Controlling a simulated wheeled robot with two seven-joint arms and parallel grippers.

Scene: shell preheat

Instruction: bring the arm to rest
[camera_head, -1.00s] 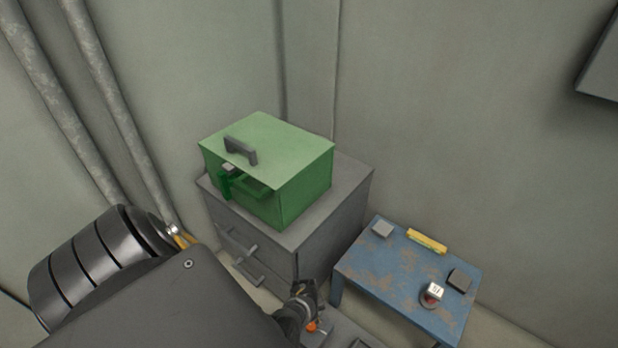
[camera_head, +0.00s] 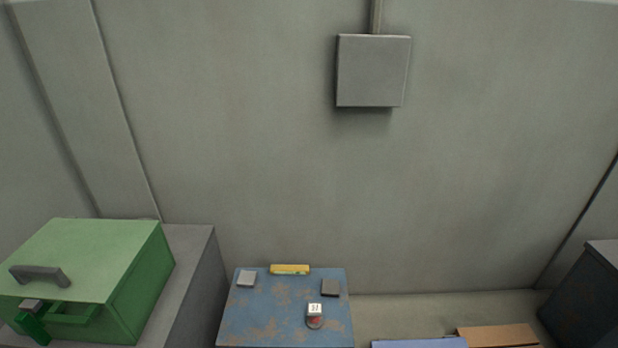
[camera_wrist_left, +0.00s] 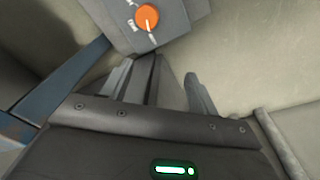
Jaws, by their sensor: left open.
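My left gripper (camera_wrist_left: 158,78) shows only in the left wrist view. Its jaws are apart and I see nothing between them. Just beyond the fingers is a grey box (camera_wrist_left: 178,32) with a round orange knob (camera_wrist_left: 146,18) and small printed labels. I cannot tell whether the fingertips touch it. No arm of mine shows in the head view now, and my right gripper is in neither view.
A green box (camera_head: 85,255) with a dark handle stands on a grey cabinet (camera_head: 195,270) at left. A worn blue table (camera_head: 262,318) holds several small items. A grey box (camera_head: 373,70) hangs on the wall. A dark cabinet (camera_head: 585,305) stands at right.

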